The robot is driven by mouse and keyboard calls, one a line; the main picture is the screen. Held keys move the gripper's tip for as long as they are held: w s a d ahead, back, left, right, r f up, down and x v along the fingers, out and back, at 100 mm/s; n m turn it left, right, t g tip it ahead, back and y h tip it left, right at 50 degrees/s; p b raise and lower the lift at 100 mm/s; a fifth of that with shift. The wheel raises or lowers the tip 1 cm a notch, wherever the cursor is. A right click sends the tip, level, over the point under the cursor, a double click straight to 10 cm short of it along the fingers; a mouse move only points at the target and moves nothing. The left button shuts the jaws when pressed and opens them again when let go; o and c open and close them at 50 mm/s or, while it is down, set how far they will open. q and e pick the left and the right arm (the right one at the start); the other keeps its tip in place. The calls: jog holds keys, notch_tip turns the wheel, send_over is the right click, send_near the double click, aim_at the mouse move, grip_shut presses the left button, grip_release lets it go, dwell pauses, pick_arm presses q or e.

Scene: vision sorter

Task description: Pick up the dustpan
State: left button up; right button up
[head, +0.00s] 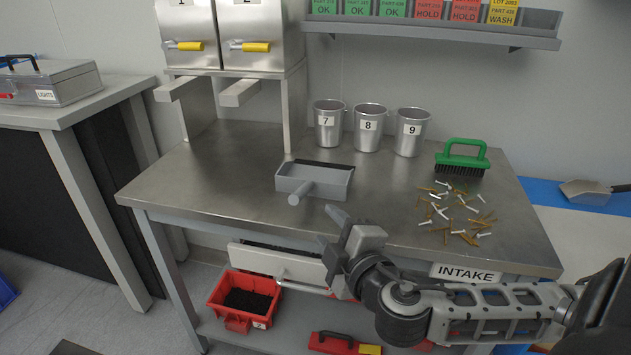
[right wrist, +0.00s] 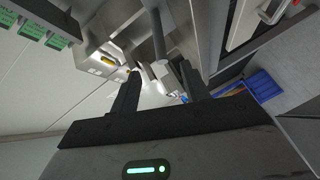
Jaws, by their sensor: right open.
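The dustpan (head: 338,180) is grey with a dark strip along its far edge. It lies on the steel table (head: 225,165) left of the middle, its round handle pointing toward the front. My right gripper (head: 331,230) is open and empty at the table's front edge, just in front and to the right of the handle, apart from it. In the right wrist view the two dark fingers of my right gripper (right wrist: 158,82) are spread. A grey rod beyond them looks like the dustpan's handle (right wrist: 160,70), though I cannot be sure. My left gripper is not in view.
A green brush (head: 462,157) stands at the table's right, behind scattered screws and plugs (head: 455,212). Several numbered metal cups (head: 368,127) stand at the back. A steel two-bin dispenser (head: 232,40) rises at the back left. Below are an open drawer (head: 280,262) and red bin (head: 245,297).

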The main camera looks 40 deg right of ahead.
aim_at(301, 193)
jog(key=x, duration=0.9)
jog(key=shift+w+f, duration=0.1)
jog(key=shift+w, duration=0.3)
jog(key=p+x, duration=0.1)
jog(key=x, duration=0.4)
jog(key=shift+d, duration=0.2)
grip_shut()
